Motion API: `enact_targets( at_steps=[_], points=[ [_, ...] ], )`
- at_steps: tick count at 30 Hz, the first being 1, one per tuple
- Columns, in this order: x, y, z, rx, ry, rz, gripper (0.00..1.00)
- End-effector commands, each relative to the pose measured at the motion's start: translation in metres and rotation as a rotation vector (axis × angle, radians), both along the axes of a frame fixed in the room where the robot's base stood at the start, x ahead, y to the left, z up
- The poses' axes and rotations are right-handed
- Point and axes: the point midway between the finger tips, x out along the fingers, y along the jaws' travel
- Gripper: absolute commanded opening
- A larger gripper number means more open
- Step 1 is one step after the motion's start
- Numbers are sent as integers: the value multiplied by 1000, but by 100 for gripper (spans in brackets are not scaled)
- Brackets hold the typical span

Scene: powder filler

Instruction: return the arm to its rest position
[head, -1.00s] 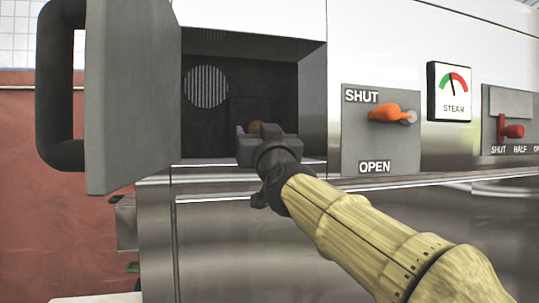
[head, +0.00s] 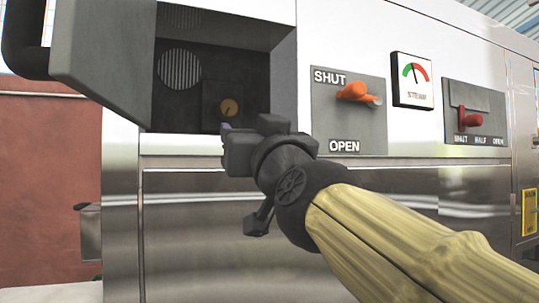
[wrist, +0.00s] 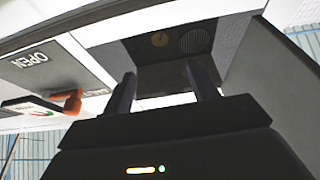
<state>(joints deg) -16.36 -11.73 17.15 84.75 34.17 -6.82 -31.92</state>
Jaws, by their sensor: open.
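My gripper (head: 226,140) is in front of the lower edge of the open compartment (head: 215,85) in the steel machine. In the wrist view its two fingers (wrist: 160,92) stand apart with nothing between them. The compartment also shows beyond the fingers in the wrist view (wrist: 170,75). Inside it are a striped round vent (head: 180,69) and a small brass-coloured disc (head: 229,107) on a dark block. My gripper hides part of the compartment's lower right edge.
The thick grey door (head: 105,60) stands open at the left. To the right are an orange handle (head: 357,91) on a SHUT/OPEN plate, a steam gauge (head: 412,80) and a red lever (head: 470,119). A grey box (head: 90,230) is low at the left.

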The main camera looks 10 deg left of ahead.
Motion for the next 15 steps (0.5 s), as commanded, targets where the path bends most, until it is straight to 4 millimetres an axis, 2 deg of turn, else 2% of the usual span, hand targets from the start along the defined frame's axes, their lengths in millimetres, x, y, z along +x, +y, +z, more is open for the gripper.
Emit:
enact_targets(
  at_steps=[4, 15],
  points=[
    [-6, -4, -4, -1, 1, -1, 59],
    [-6, -4, -3, -1, 1, 0, 59]
  ],
)
